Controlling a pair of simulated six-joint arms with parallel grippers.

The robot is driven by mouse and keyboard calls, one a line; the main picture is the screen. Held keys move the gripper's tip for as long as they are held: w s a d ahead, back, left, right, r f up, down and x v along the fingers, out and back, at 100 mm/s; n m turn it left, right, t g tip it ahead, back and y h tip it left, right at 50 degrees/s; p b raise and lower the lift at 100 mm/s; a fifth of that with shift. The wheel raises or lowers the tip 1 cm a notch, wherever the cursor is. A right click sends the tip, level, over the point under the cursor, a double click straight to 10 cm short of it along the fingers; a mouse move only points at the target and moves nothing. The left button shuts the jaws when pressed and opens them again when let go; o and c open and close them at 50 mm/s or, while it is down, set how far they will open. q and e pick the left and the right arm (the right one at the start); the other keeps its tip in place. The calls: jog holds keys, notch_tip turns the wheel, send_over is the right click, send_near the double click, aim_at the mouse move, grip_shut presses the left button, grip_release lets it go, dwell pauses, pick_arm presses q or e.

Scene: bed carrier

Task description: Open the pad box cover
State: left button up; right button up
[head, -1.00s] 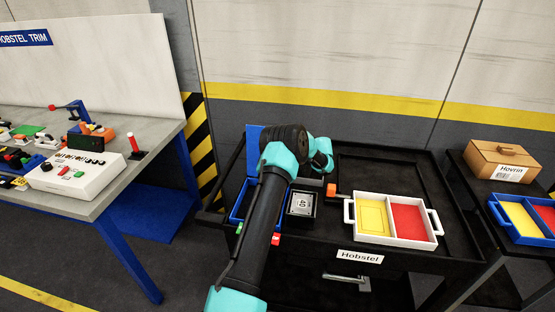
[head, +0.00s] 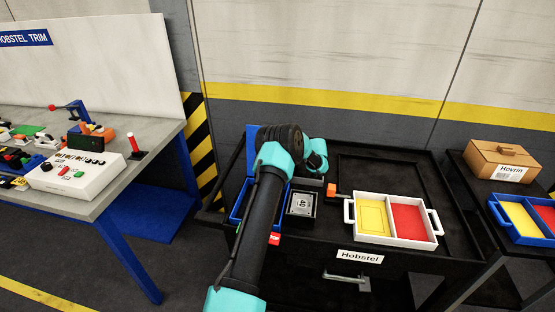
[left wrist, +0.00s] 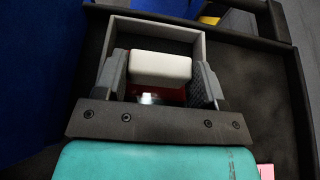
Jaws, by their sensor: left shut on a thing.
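My left gripper (left wrist: 160,72) is shut on a white block (left wrist: 160,67) with a red part below it, seen in the left wrist view. A grey rectangular frame (left wrist: 155,27) stands just beyond the block. In the head view my arm hides the gripper and what it holds. Under and beside the arm is a blue box (head: 238,211), with a blue upright panel (head: 255,140) behind it. A small dark box with a pale marked top (head: 302,203) stands to its right. I cannot tell which part is the pad box cover. My right gripper is out of view.
A white two-handled tray (head: 438,228) with yellow and red compartments sits on the black cart (head: 455,228), beside a small orange block (head: 331,189). A cardboard box (head: 498,158) and blue tray (head: 502,223) are at right. A workbench (head: 165,135) is at left.

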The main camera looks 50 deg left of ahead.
pick_arm(q)
jog(key=c, duration=0.4)
jog(key=s+a, duration=0.2)
jog(key=a, duration=0.1)
jog(key=shift+s, duration=0.3)
jog(key=o, duration=1.3)
jog(key=shift+w, duration=0.1)
jog(key=v, duration=1.7)
jog(key=shift+w+d, duration=0.1)
jog(key=shift+d, duration=0.15)
